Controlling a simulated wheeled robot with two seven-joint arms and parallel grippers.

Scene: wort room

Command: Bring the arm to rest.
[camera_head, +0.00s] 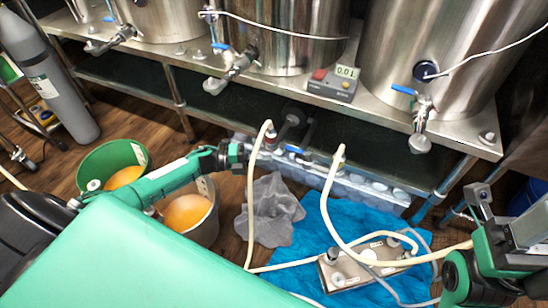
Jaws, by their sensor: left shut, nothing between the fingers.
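My left arm, green and black, reaches in from the left over the two buckets. My left gripper (236,156) is at its far end, shut and empty, in front of the steel stand and close to the upper part of a cream hose (251,195). I cannot tell whether it touches the hose. My right arm shows at the lower right edge. Its gripper (479,200) is partly cut off, and its fingers are not clear enough to tell open from shut. A second cream hose (333,200) runs to the right arm's side.
Steel kettles with blue-handled valves stand on a steel stand (300,100). A green bucket (92,163) and a pale bucket (211,225) hold orange liquid. A grey cloth (270,210), a blue cloth (365,215) and a manifold box (355,270) lie on the floor. A gas cylinder (50,85) stands left.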

